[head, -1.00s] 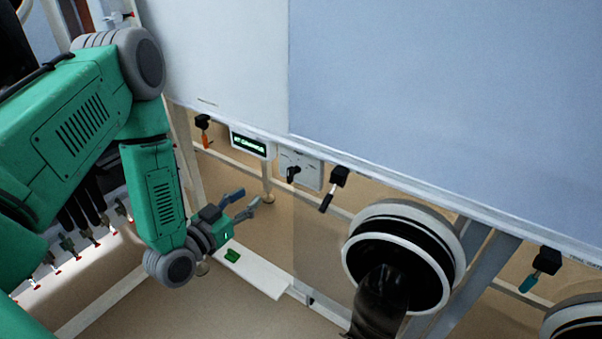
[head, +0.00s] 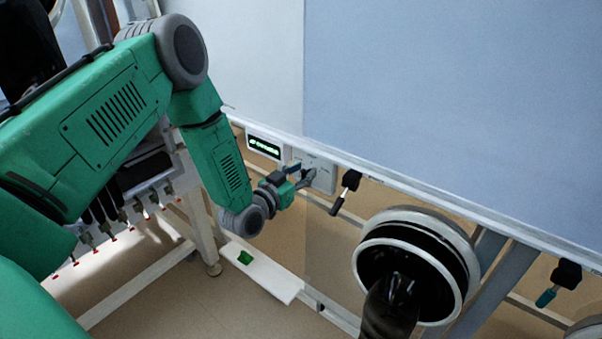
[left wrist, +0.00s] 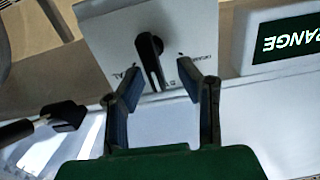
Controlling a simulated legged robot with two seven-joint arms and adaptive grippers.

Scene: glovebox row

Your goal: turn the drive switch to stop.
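The drive switch is a black knob (left wrist: 150,58) on a light switch plate (left wrist: 105,22) in the left wrist view. In the head view the plate (head: 325,178) sits under the hood's lower edge, and my gripper partly covers its knob. My left gripper (head: 303,175) is in front of the plate. In the left wrist view the left gripper (left wrist: 160,90) is open, its two fingers apart on either side of the knob's lower end. I cannot tell whether either finger touches it. The lettering on the plate is partly hidden. My right gripper is not in view.
A large round glove port (head: 415,265) stands lower right. A white shelf (head: 268,276) with a green piece (head: 245,257) lies below.

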